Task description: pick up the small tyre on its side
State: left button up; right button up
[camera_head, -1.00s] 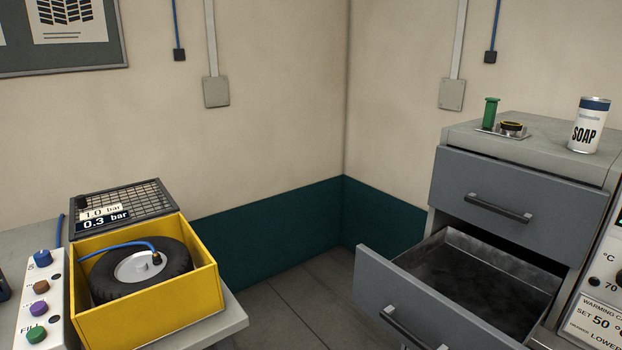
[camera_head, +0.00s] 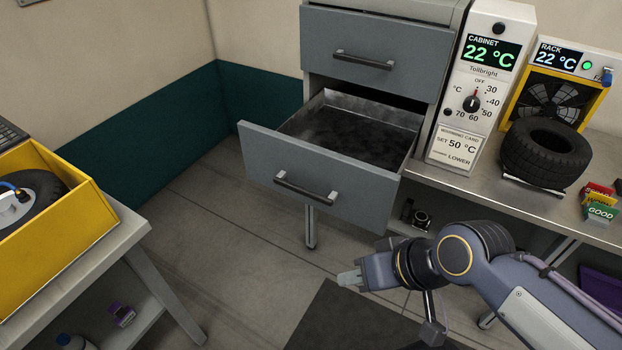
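A black tyre (camera_head: 545,152) rests on the metal bench at the right, in front of the rack fan. It seems to lie on its side with its hole tilted up toward me. Another black tyre (camera_head: 38,188) with a pale hub lies flat in the yellow box at the left edge, partly cut off, with a blue hose at its hub. My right gripper (camera_head: 350,279) is low in the middle, left of and well apart from the bench tyre. Nothing shows in its pale fingertips; their gap is unclear. My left gripper is out of view.
A grey cabinet has an open, empty drawer (camera_head: 291,186) jutting out above my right gripper. The cabinet control panel (camera_head: 478,90) stands left of the bench tyre. Coloured cards (camera_head: 600,205) lie right of it. Floor between the left table (camera_head: 130,225) and cabinet is clear.

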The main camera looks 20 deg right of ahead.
aim_at(544, 153)
jog(key=z, duration=2.25)
jog(key=i+l+u, duration=0.1)
jog(key=u, duration=0.25)
jog(key=i+l+u, duration=0.1)
jog(key=u, duration=0.25)
jog(key=i+l+u, duration=0.1)
jog(key=u, duration=0.25)
jog(key=i+l+u, duration=0.15)
jog(key=l, duration=0.35)
jog(key=i+l+u, duration=0.15)
jog(key=l, duration=0.4)
jog(key=i+l+u, duration=0.15)
jog(key=l, duration=0.4)
jog(key=i+l+u, duration=0.1)
jog(key=l, duration=0.45)
jog(key=i+l, duration=0.1)
jog(key=l, duration=0.4)
